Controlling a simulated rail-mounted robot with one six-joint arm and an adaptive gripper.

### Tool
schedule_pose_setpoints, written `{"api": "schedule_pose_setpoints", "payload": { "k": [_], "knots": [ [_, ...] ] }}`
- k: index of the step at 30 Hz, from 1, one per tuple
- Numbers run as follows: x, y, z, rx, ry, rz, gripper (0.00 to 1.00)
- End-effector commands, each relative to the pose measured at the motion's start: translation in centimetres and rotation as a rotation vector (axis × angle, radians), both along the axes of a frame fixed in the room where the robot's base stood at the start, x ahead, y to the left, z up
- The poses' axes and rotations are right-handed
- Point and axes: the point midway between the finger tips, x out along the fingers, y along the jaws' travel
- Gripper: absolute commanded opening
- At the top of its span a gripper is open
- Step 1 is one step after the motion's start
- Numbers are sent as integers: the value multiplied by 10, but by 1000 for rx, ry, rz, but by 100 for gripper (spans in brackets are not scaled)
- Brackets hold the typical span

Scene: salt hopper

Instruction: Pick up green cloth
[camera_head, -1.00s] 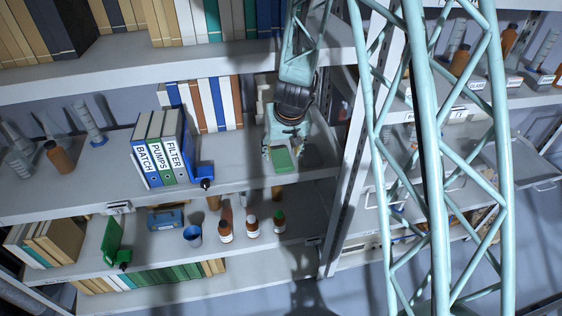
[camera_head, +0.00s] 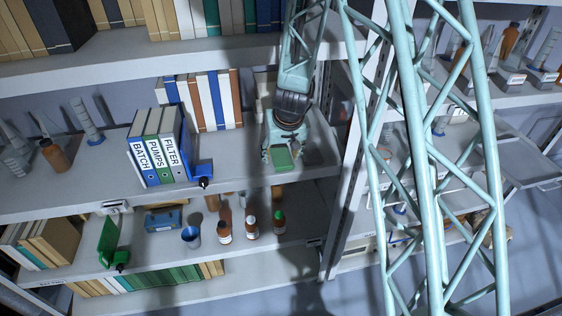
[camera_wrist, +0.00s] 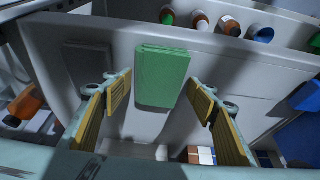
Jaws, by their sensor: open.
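The green cloth (camera_head: 281,157) is a folded rectangular pad lying on the middle shelf near its front edge, at the shelf's right end. In the wrist view the green cloth (camera_wrist: 162,77) lies ahead, between and a little beyond the two fingertips. My gripper (camera_head: 281,151) is over it in the head view. In the wrist view my gripper (camera_wrist: 160,92) is open, with yellow-padded fingers on either side of the cloth and a gap to it on both sides. It holds nothing.
Three binders (camera_head: 159,147) with a blue object (camera_head: 203,172) stand left on the same shelf. Books (camera_head: 208,101) stand behind. A dark grey flat piece (camera_wrist: 90,68) lies left of the cloth in the wrist view. Bottles (camera_head: 251,226) and a blue cup (camera_head: 192,236) stand on the shelf below.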

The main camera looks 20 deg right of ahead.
Motion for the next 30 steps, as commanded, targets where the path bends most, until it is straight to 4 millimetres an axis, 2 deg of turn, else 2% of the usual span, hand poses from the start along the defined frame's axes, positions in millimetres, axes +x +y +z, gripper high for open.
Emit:
{"api": "schedule_pose_setpoints", "payload": {
  "k": [17, 25, 30],
  "knots": [
    [0, 0, 0, 0, 0, -1, 53],
    [0, 0, 0, 0, 0, -1, 29],
    [0, 0, 0, 0, 0, -1, 28]
  ]
}}
